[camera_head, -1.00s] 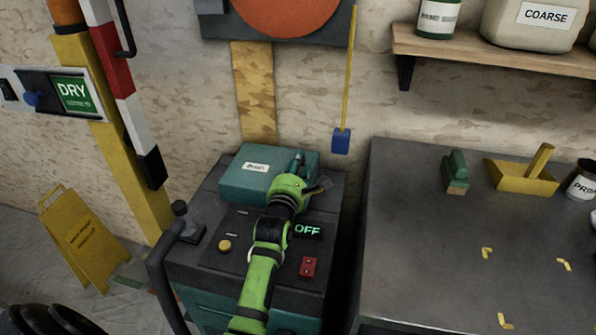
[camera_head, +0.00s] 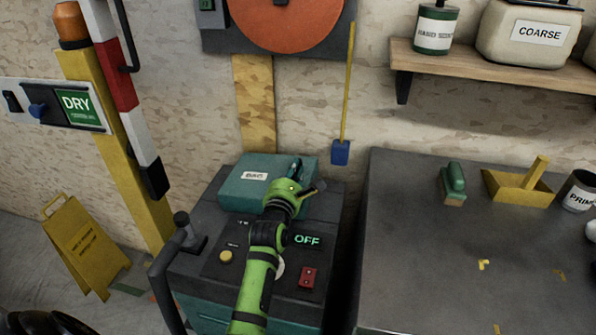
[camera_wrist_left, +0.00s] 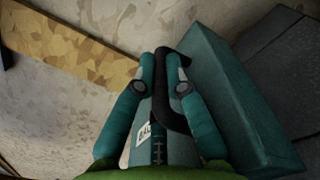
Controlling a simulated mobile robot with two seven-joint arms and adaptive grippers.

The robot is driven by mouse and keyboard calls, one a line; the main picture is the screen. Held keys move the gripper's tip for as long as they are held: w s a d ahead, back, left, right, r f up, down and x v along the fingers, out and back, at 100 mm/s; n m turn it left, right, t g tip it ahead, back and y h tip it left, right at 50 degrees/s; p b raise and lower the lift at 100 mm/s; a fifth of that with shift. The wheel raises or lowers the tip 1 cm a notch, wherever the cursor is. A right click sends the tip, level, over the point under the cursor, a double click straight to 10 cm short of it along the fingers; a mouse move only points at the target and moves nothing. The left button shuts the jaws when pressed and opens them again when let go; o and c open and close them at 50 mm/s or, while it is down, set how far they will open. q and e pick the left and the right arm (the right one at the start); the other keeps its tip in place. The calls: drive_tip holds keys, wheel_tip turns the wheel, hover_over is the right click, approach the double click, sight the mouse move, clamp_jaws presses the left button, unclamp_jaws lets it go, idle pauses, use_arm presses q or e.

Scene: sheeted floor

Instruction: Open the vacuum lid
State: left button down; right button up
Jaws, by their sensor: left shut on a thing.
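The vacuum is a dark grey and teal cabinet (camera_head: 205,255) with a teal box-shaped lid (camera_head: 240,197), labelled BAG, at its top back. The lid looks closed in the head view. My left gripper (camera_head: 297,170) is at the lid's right side, with my green arm in front of part of the panel. In the left wrist view, the gripper's teal fingers (camera_wrist_left: 162,65) are shut on a black curved handle (camera_wrist_left: 178,105) beside a large teal face of the lid (camera_wrist_left: 235,105). The exact contact is partly hidden. My right gripper is out of view.
The panel has a lit OFF display (camera_head: 307,241), a red switch (camera_head: 308,278) and a yellow knob (camera_head: 225,256). A black push bar (camera_head: 160,275) stands at the left. A dark workbench (camera_head: 420,270) is close on the right. A yellow floor sign (camera_head: 82,245) stands left.

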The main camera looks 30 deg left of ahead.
use_arm(q)
drive_tip(key=s+a+r+n+p, duration=0.3)
drive_tip(key=a+r+n+p, duration=0.5)
drive_tip(key=a+r+p, duration=0.3)
drive_tip(key=s+a+f+n+p, duration=0.1)
drive_tip(key=s+a+n, duration=0.1)
drive_tip(key=a, duration=0.5)
drive_tip(key=s+a+f+n, duration=0.1)
drive_tip(key=a+n, duration=0.3)
drive_tip(key=a, duration=0.4)
drive_tip(key=shift+s+a+f+n+p, duration=0.2)
drive_tip(key=shift+s+n+p, duration=0.15)
drive_tip(key=shift+s+n, duration=0.1)
drive_tip(key=c, duration=1.3)
unclamp_jaws()
drive_tip(key=v, duration=1.2)
drive_tip(key=shift+d+f, duration=0.1)
